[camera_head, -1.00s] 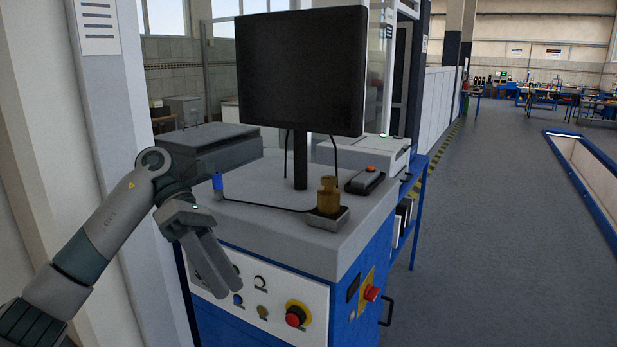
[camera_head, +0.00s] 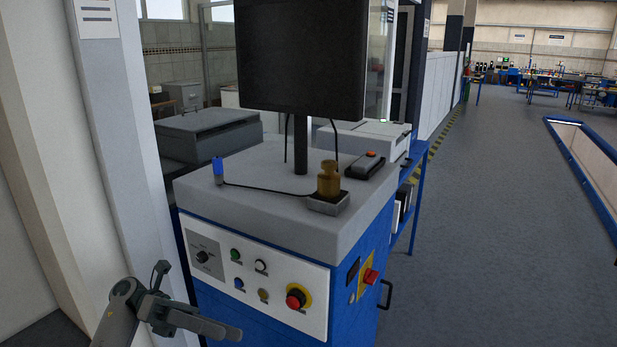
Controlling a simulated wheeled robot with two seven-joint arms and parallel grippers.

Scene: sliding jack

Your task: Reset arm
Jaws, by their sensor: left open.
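My left gripper (camera_head: 228,333) is at the bottom left of the head view, low in front of the blue and white control cabinet (camera_head: 345,290). It is open and nothing shows between its fingers. The wrist of my left arm (camera_head: 125,312) shows beside it, and the rest of that arm is out of frame. My right gripper is not in view.
On the cabinet top stand a dark monitor (camera_head: 298,60), a brass weight (camera_head: 328,180) in a small tray, a blue cylinder (camera_head: 218,170) on a cable, and a red-button box (camera_head: 365,165). The front panel (camera_head: 255,275) has knobs and a red button. Open floor (camera_head: 490,220) lies right.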

